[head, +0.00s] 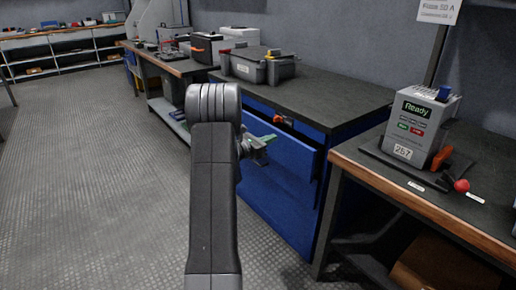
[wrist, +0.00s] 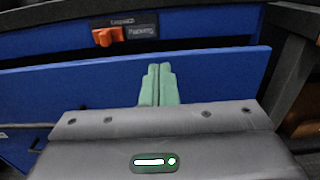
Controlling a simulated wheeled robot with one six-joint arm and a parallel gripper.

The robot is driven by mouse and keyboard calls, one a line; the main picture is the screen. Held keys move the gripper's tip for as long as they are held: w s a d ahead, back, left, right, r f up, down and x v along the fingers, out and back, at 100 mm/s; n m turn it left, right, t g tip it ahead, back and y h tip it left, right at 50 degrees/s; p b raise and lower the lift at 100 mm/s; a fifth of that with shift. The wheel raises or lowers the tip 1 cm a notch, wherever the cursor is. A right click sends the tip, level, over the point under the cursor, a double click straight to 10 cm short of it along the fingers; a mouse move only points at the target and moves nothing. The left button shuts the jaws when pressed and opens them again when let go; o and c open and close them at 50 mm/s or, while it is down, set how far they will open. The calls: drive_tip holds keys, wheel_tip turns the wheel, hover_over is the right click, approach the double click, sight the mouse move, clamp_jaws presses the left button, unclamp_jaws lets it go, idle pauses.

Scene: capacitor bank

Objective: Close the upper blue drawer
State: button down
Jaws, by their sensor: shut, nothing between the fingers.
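The upper blue drawer (head: 290,155) is in the blue workbench and stands pulled out, its front panel standing away from the bench frame. In the wrist view its front panel (wrist: 215,75) crosses the picture, with a dark gap behind its top edge. My gripper (head: 270,138) is at the outer side of this panel, near its top edge. In the wrist view its green fingers (wrist: 158,84) are together and empty, overlapping the panel. I cannot tell whether they touch it. My arm hides the left part of the drawer in the head view.
An orange switch (head: 283,119) sits on the blue frame above the drawer. A grey case (head: 258,68) stands on the dark benchtop (head: 330,95). At right, a wood-edged table (head: 400,190) holds a grey device (head: 420,120) reading "Ready". The floor at left (head: 90,160) is clear.

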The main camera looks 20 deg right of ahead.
sight(283, 134)
drive_tip(key=shift+b+x, duration=0.35)
drive_tip(key=shift+x, duration=1.3)
drive_tip(key=shift+x, duration=1.35)
